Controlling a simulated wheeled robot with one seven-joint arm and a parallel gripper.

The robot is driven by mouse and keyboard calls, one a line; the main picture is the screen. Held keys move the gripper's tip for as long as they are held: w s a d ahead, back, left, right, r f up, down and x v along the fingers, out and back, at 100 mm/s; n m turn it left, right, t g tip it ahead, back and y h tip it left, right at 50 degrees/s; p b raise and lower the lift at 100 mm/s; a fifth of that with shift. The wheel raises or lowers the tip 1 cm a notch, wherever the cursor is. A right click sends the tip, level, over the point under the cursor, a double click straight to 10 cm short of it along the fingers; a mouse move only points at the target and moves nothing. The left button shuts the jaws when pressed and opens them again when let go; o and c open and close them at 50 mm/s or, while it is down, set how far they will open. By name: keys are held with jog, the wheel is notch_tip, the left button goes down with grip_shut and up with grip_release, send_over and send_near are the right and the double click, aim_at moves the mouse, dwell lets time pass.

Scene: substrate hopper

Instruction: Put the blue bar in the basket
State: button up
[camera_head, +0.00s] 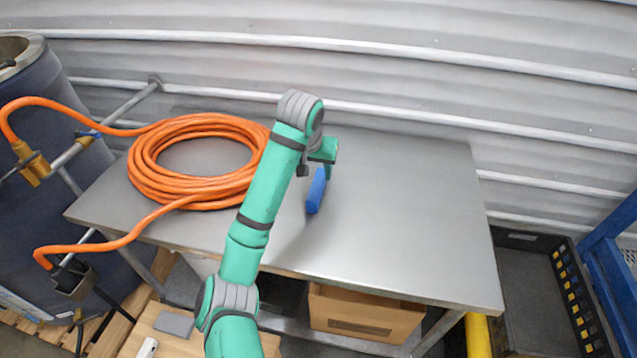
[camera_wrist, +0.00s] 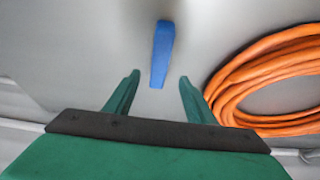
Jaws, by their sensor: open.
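The blue bar (camera_head: 316,192) is on the grey metal table (camera_head: 400,220), near its middle, just below my gripper (camera_head: 326,160) in the head view. In the wrist view the blue bar (camera_wrist: 161,50) is a long narrow shape, its near end reaching between the two green fingertips of my gripper (camera_wrist: 159,79). The fingers are apart with a gap on each side of the bar, and nothing is held. I cannot tell the exact height of the fingertips above the table. An open dark crate (camera_head: 525,238) stands at the right, beyond the table's edge; no other basket is clear.
A coiled orange hose (camera_head: 150,195) lies on the table's left part, and also shows right of the fingers in the wrist view (camera_wrist: 225,95). A blue drum (camera_head: 50,130) stands left. A cardboard box (camera_head: 365,312) sits below the table. The table's right half is clear.

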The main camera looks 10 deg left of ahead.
aim_at(317, 184)
jog(key=x, duration=0.3)
jog(key=shift+w+d+f, duration=0.1)
jog(key=shift+d+f, duration=0.05)
jog(key=shift+f, duration=0.2)
jog(key=shift+w+f, duration=0.25)
jog(key=shift+f, duration=0.15)
jog(key=x, duration=0.5)
jog(key=shift+s+a, duration=0.2)
jog(key=shift+s, duration=0.1)
jog(key=shift+d, duration=0.1)
grip_shut()
